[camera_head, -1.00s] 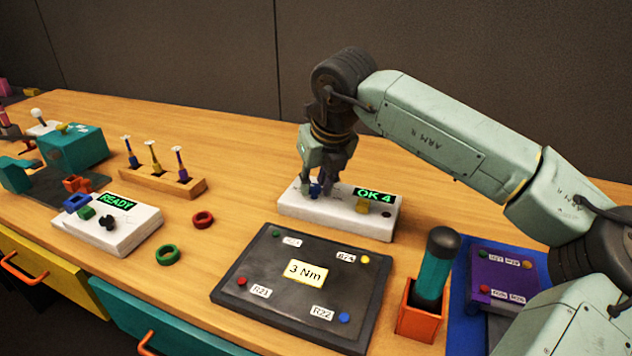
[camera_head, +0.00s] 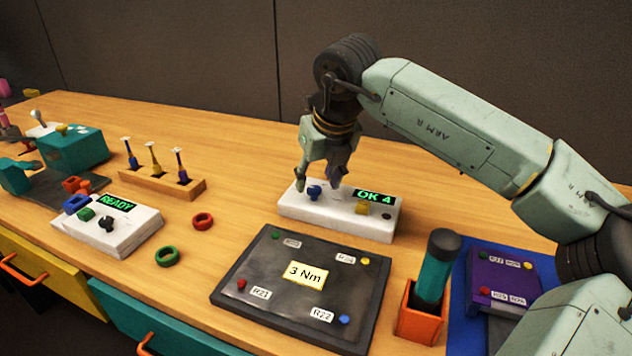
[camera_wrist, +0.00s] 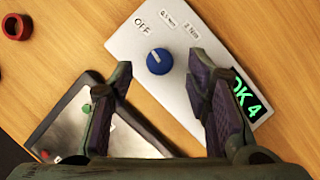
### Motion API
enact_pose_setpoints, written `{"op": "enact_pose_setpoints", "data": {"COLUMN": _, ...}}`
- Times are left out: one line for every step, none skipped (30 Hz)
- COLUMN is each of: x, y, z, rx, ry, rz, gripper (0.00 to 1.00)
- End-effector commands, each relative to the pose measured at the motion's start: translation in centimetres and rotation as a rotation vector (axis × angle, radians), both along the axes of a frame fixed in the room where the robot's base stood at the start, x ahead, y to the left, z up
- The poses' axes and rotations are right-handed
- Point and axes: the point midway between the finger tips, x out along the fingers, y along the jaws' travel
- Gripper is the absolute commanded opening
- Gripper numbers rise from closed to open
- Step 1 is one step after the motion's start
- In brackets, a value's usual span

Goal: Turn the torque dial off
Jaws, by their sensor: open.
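The torque dial is a blue knob (camera_head: 314,193) on the left part of a white box (camera_head: 350,221) with a green "OK 4" display (camera_head: 374,195). The wrist view shows the dial (camera_wrist: 159,61) with a white mark pointing up-left, toward the "OFF" label (camera_wrist: 140,24). Two more labels, one seemingly "2 Nm" (camera_wrist: 191,30), lie to the right. My gripper (camera_head: 317,186) is open and empty just above the dial. In the wrist view its fingers (camera_wrist: 158,75) stand either side of the dial, apart from it.
A dark plate (camera_head: 345,310) with a "3 Nm" card lies in front of the box. An orange holder (camera_head: 418,322) with a teal-handled tool stands to the right. A second white box (camera_head: 135,236) reads "READY" at left. Red (camera_head: 203,221) and green (camera_head: 167,256) rings lie between.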

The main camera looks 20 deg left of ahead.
Motion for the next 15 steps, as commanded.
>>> {"op": "enact_pose_setpoints", "data": {"x": -0.3, "y": -0.3, "z": 1.1, "rx": 0.0, "ry": -0.004, "rz": -0.001, "gripper": 0.45}}
{"op": "enact_pose_setpoints", "data": {"x": -0.4, "y": -0.5, "z": 1.7, "rx": 0.0, "ry": -0.003, "rz": -0.002, "gripper": 0.45}}
{"op": "enact_pose_setpoints", "data": {"x": -0.6, "y": -0.7, "z": 2.6, "rx": 0.0, "ry": -0.004, "rz": -0.002, "gripper": 0.45}}
{"op": "enact_pose_setpoints", "data": {"x": -0.8, "y": -0.9, "z": 3.2, "rx": 0.0, "ry": -0.004, "rz": -0.002, "gripper": 0.45}}
{"op": "enact_pose_setpoints", "data": {"x": -1.0, "y": -1.1, "z": 3.8, "rx": 0.0, "ry": -0.004, "rz": -0.002, "gripper": 0.45}}
{"op": "enact_pose_setpoints", "data": {"x": -1.3, "y": -1.3, "z": 4.6, "rx": 0.0, "ry": -0.004, "rz": -0.002, "gripper": 0.45}}
{"op": "enact_pose_setpoints", "data": {"x": -1.4, "y": -1.5, "z": 5.1, "rx": -0.001, "ry": -0.004, "rz": -0.002, "gripper": 0.45}}
{"op": "enact_pose_setpoints", "data": {"x": -1.6, "y": -1.6, "z": 5.7, "rx": 0.0, "ry": -0.004, "rz": -0.002, "gripper": 0.45}}
{"op": "enact_pose_setpoints", "data": {"x": -1.8, "y": -1.8, "z": 6.4, "rx": 0.001, "ry": -0.003, "rz": 0.0, "gripper": 0.45}}
{"op": "enact_pose_setpoints", "data": {"x": -2.0, "y": -1.9, "z": 6.8, "rx": 0.0, "ry": -0.003, "rz": -0.001, "gripper": 0.45}}
{"op": "enact_pose_setpoints", "data": {"x": -2.1, "y": -2.1, "z": 7.2, "rx": 0.0, "ry": -0.003, "rz": -0.002, "gripper": 0.45}}
{"op": "enact_pose_setpoints", "data": {"x": -2.2, "y": -2.2, "z": 7.7, "rx": 0.001, "ry": -0.002, "rz": -0.001, "gripper": 0.45}}
{"op": "enact_pose_setpoints", "data": {"x": -2.3, "y": -2.3, "z": 8.0, "rx": 0.002, "ry": -0.001, "rz": -0.001, "gripper": 0.45}}
{"op": "enact_pose_setpoints", "data": {"x": -2.4, "y": -2.4, "z": 8.3, "rx": 0.001, "ry": -0.002, "rz": -0.001, "gripper": 0.45}}
{"op": "enact_pose_setpoints", "data": {"x": -2.5, "y": -2.5, "z": 8.6, "rx": 0.001, "ry": -0.002, "rz": -0.001, "gripper": 0.45}}
